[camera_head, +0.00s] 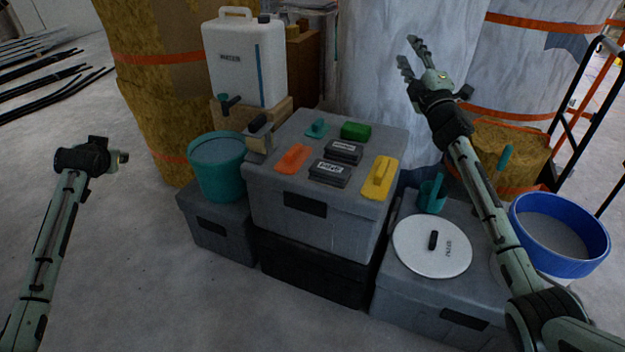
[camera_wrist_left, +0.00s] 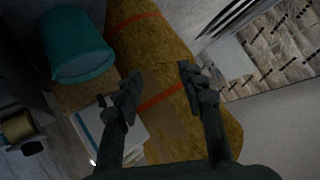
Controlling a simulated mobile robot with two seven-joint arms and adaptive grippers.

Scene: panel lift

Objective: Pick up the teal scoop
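The teal scoop (camera_head: 433,194) stands on the grey crate (camera_head: 395,290) at the right, behind a round white lid, with its handle pointing up. My right gripper (camera_head: 408,54) is open and empty, raised well above and beyond the scoop, in front of the pale wrapped column. My left gripper (camera_head: 122,158) is far to the left of the crates, away from the scoop. In the left wrist view its two fingers (camera_wrist_left: 160,78) are spread with nothing held between them. The scoop does not show in that view.
A white lid (camera_head: 432,246) lies in front of the scoop. A blue round sieve (camera_head: 560,236) is at the right. The central crate (camera_head: 310,208) carries floats and small boxes. A teal bucket (camera_head: 217,168) and white water container (camera_head: 245,62) stand left of it.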

